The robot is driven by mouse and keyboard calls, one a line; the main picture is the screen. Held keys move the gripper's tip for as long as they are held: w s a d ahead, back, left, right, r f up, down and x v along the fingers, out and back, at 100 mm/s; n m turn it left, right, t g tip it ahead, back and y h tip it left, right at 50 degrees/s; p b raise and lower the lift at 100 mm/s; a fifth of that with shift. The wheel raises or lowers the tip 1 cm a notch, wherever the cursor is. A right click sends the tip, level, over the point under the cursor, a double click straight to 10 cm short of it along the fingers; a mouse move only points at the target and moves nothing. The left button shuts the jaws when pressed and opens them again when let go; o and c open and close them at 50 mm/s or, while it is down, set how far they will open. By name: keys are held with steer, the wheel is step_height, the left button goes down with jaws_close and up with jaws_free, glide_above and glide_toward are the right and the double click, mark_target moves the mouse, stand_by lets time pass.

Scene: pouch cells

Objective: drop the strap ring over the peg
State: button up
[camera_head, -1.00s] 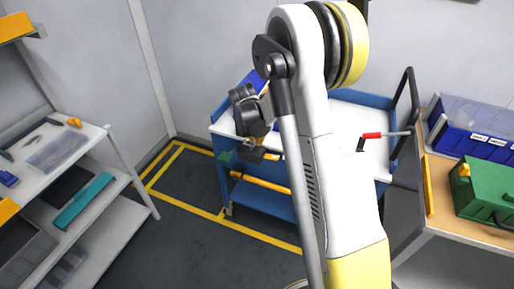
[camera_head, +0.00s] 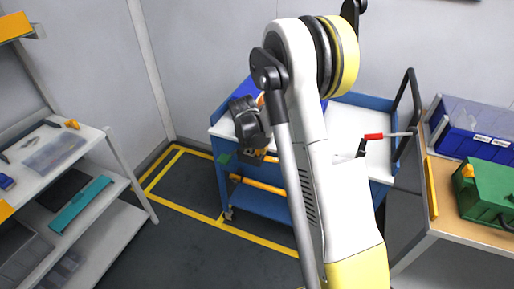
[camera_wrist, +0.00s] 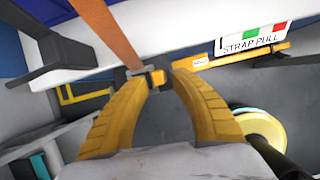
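An orange-brown strap (camera_wrist: 112,30) runs from the top of the wrist view down towards my fingertips. A small yellow-orange block with a dark edge (camera_wrist: 157,77) shows between the fingertips at its lower end. My gripper (camera_wrist: 161,73) has its two yellow fingers apart, one on each side of this block. I cannot tell whether they touch it or it lies beyond them. In the head view, my gripper (camera_head: 262,157) is small at the cart's near left side, partly behind my arm. I cannot pick out the ring or the peg for certain.
A blue cart (camera_head: 265,203) with a white top stands behind my arm. A STRAP PULL sign (camera_wrist: 252,42) shows upper right in the wrist view. A red-handled lever (camera_head: 374,136) is at the cart's right. Shelves stand left, a wooden bench right; floor between is clear.

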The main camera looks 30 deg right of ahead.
steer(key=s+a+r+m+t+y+p, duration=0.15)
steer(key=s+a+r+m, duration=0.3)
steer(key=r, duration=0.65)
steer(key=s+a+r+m+p, duration=0.3)
steer(key=s+a+r, duration=0.2)
steer(key=r, duration=0.5)
steer(key=s+a+r+m+t+y, duration=0.1)
steer(key=s+a+m, duration=0.3)
steer(key=s+m, duration=0.4)
steer(key=s+a+r+m+t+y, duration=0.1)
steer(key=s+a+r+m+t, duration=0.1)
steer(key=s+m, duration=0.7)
steer(key=a+r, duration=0.1)
steer(key=a, duration=0.1)
steer(key=shift+s+a+r, duration=0.3)
steer(key=shift+s+a, duration=0.05)
